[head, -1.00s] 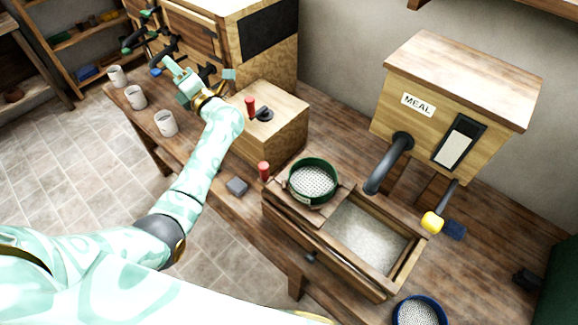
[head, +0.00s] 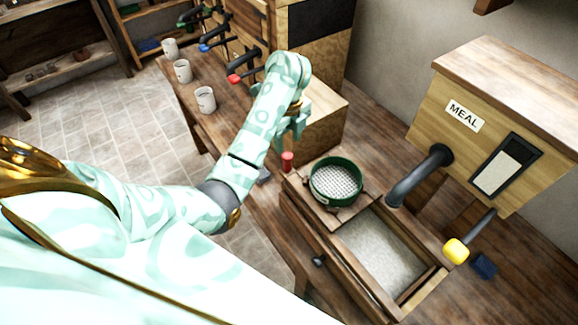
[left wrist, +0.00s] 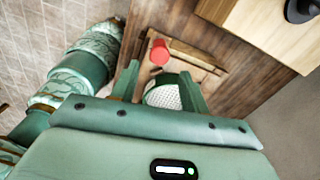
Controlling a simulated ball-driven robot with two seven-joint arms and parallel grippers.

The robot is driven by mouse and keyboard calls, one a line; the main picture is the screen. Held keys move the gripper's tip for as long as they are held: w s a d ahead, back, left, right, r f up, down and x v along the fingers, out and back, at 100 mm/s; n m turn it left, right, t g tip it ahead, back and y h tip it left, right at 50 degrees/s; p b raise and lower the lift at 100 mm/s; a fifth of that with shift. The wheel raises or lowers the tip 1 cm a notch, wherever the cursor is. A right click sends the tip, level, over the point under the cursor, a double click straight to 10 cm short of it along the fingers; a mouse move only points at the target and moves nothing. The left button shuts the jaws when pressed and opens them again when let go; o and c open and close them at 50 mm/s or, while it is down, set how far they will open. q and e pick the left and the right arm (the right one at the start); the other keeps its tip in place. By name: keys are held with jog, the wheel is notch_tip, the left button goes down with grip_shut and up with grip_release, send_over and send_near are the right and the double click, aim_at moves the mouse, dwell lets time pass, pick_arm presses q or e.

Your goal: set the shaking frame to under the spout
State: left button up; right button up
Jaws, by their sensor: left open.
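The shaking frame (head: 350,213) is a wooden slide across the left end of a wooden bin (head: 385,245). A green-rimmed sieve (head: 337,182) sits on it, and an upright red handle (head: 287,161) stands at its left end. The dark spout (head: 418,178) comes out of the meal box to the right of the sieve; the sieve is not under it. My left gripper (head: 291,128) is open and empty, pointing down, just behind the red handle. In the left wrist view the handle (left wrist: 159,53) shows beyond the fingers, apart from them. My right gripper is out of view.
The meal box (head: 490,120) has a yellow-knobbed lever (head: 457,250) below it. A wooden block (head: 318,120) stands behind my left gripper. White mugs (head: 205,99) line the bench's left edge. Pale meal fills the bin's open part.

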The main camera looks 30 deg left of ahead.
aim_at(287, 155)
pick_arm(q)
notch_tip(287, 155, down, 10)
jog(key=b, duration=0.3)
jog(key=shift+r+b, duration=0.15)
jog(key=shift+b, duration=0.15)
jog(key=shift+c, duration=0.4)
grip_shut()
